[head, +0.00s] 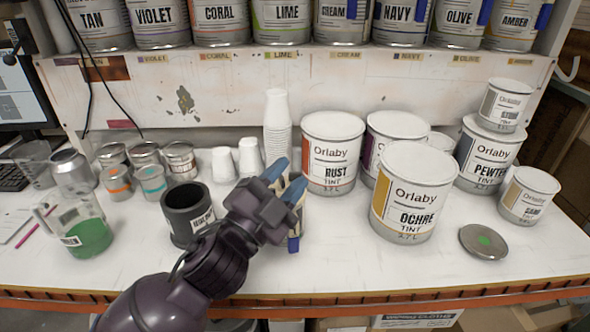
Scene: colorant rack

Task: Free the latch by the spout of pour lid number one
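My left gripper (285,179) is over the middle of the bench, its two blue fingertips apart with a gap between them. A pale object with a blue part (293,243) shows just below the fingers, mostly hidden by my gripper; I cannot tell whether it is a pour lid or whether the fingers touch it. Blue parts also show at the front of the upper shelf cans, at the navy can (421,10), the olive can (486,12) and the amber can (544,15). No number, spout or latch is legible. My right gripper is not in view.
A dark cup (187,213) and a beaker of green liquid (80,228) stand left of my gripper. Large rust (331,150) and ochre (414,190) cans stand to its right. Stacked white cups (277,125) stand behind. A round lid (483,241) lies front right.

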